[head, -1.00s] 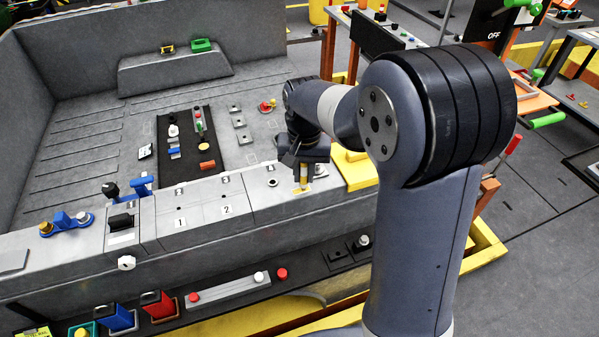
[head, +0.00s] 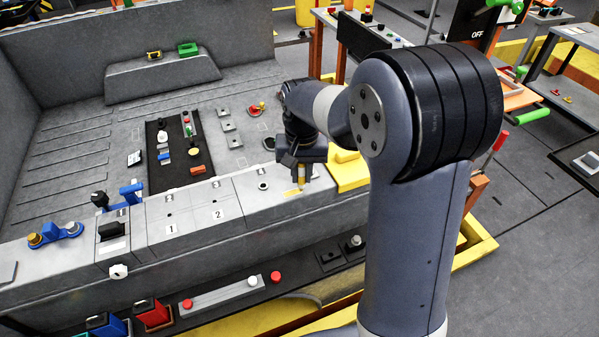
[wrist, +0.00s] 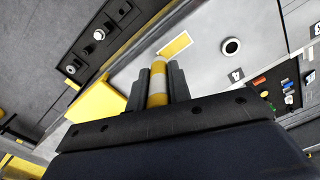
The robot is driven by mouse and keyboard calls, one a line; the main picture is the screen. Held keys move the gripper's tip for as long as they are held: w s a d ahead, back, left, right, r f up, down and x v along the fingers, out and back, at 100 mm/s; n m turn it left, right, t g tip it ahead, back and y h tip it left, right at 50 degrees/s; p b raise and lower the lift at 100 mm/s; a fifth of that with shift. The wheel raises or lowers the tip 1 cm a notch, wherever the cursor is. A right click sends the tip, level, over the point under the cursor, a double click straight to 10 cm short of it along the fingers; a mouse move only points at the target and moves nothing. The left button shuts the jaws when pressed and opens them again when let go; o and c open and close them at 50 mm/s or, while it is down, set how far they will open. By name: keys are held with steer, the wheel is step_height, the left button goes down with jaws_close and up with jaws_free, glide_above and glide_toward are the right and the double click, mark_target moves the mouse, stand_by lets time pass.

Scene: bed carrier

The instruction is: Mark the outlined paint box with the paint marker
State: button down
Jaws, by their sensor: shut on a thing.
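My gripper (head: 301,172) is shut on the paint marker, a yellow stick with a pale band. The marker (wrist: 158,84) stands between the two dark fingers in the wrist view, pointing at the panel. The paint box (wrist: 175,45) is a small rectangle with a pale outline and yellow inside, just beyond the marker's tip. It also shows in the head view as a yellow patch (head: 293,192) on the grey ledge, just left of the marker. I cannot tell whether the tip touches the surface.
A round knob or hole (wrist: 231,47) lies right of the paint box on the same panel. A yellow block (head: 347,172) stands close to the right of my gripper. Panels numbered 1 and 2 (head: 217,214) lie to the left. The black strip (head: 163,178) behind holds several small parts.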

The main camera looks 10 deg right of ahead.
step_height(320, 180, up, 5)
steer(key=p, duration=0.3)
steer(key=shift+f, duration=0.15)
steer(key=shift+r, duration=1.15)
